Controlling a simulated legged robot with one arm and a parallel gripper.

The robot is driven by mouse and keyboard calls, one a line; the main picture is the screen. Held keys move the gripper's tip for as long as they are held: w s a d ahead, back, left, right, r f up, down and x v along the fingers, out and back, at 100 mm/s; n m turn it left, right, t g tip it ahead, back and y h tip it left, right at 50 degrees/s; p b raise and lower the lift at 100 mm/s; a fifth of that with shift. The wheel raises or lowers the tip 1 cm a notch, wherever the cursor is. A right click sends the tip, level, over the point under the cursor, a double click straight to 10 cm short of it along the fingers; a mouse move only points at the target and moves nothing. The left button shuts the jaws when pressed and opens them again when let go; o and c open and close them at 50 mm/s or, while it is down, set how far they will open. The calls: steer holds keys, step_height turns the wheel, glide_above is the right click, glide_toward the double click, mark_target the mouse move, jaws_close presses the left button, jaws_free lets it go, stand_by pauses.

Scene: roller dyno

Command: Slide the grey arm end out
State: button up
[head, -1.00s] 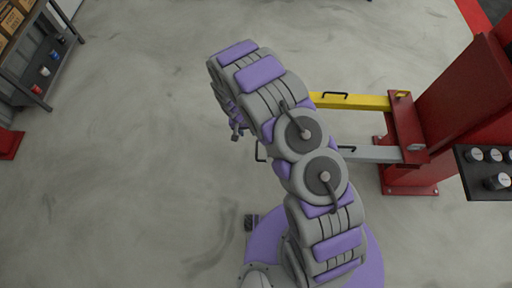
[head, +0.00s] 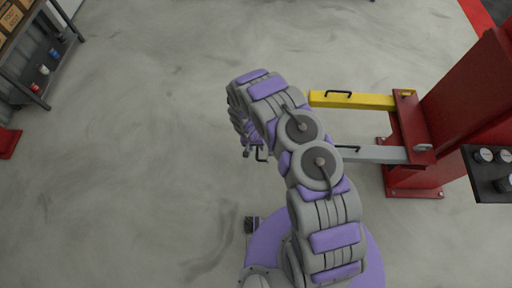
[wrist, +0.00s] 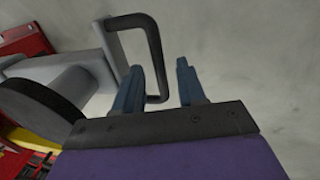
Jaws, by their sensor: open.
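The grey arm (head: 375,153) reaches left from the red post, and my own arm hides part of it. A black handle at its end (head: 261,154) shows beside my gripper (head: 247,152). In the wrist view, the grey arm end (wrist: 65,80) is at upper left with its black U-shaped handle (wrist: 152,45). My gripper (wrist: 159,67) is open, with two blue-grey fingers. The handle's outer bar appears between the fingertips in the picture; I cannot tell its depth or any contact. A dark round disc (wrist: 38,112) is at left.
A yellow arm (head: 360,100) with a black handle lies beyond the grey one. The red post (head: 455,110) stands at right, near a dark tray with round pads (head: 485,185). A shelf (head: 40,60) is at far left.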

steer(key=shift+f, duration=0.2)
jaws_close()
stand_by(0.3)
stand_by(0.3)
